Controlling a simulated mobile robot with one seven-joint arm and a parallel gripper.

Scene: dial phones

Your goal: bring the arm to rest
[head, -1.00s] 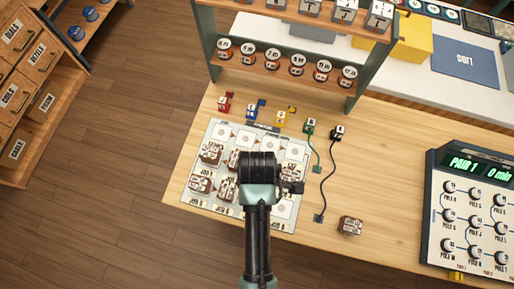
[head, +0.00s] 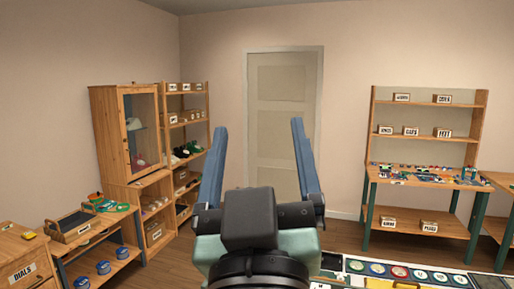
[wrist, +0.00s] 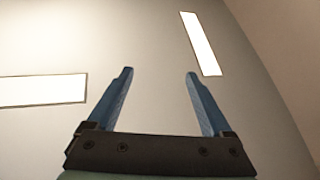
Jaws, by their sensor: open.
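My gripper (head: 257,150) is raised in the middle of the head view, its two blue fingers pointing up and spread wide apart. Nothing is between the fingers. The wrist view also shows my gripper (wrist: 160,80) open and empty, against a pale ceiling with two bright light panels. My arm hides part of what lies below and behind it in the head view.
A wooden cabinet (head: 105,138) and open shelves (head: 186,127) stand at the left. A closed door (head: 283,115) is at the back. A shelved workbench (head: 420,206) stands at the right. A counter with coloured discs (head: 400,271) is at the lower right.

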